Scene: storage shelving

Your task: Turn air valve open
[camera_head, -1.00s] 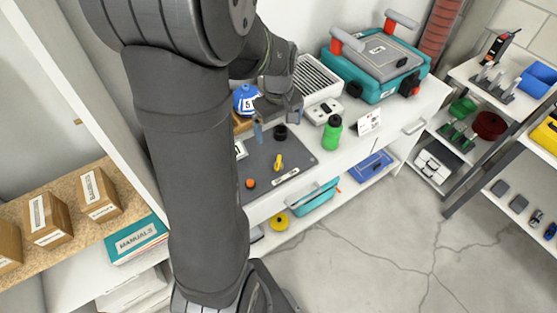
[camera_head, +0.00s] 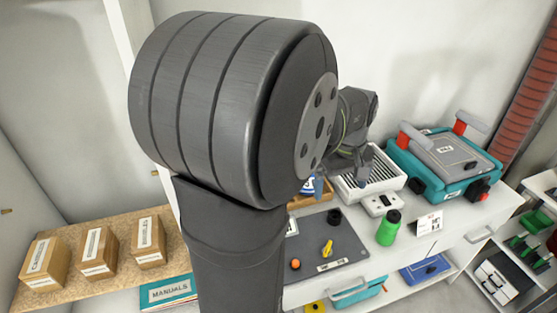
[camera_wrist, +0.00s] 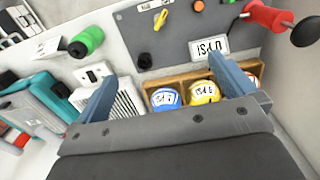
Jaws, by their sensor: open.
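A yellow lever-like handle (camera_head: 327,248) stands on a dark grey board (camera_head: 345,238) on the white worktop. I take it to be the air valve. It also shows at the top of the wrist view (camera_wrist: 160,18), beyond my fingertips. An orange knob (camera_head: 295,264) and a black round part (camera_head: 334,216) are on the same board. My gripper (camera_wrist: 163,70) is open and empty, its two blue-grey fingers spread above a wooden box (camera_wrist: 180,84) holding blue, yellow and other round items. In the head view my own arm hides part of the gripper.
A green bottle (camera_head: 388,228), a white slotted unit (camera_head: 368,172) and a teal case (camera_head: 440,165) stand right of the board. In the wrist view, a red cylinder (camera_wrist: 268,16) with a black knob is at top right.

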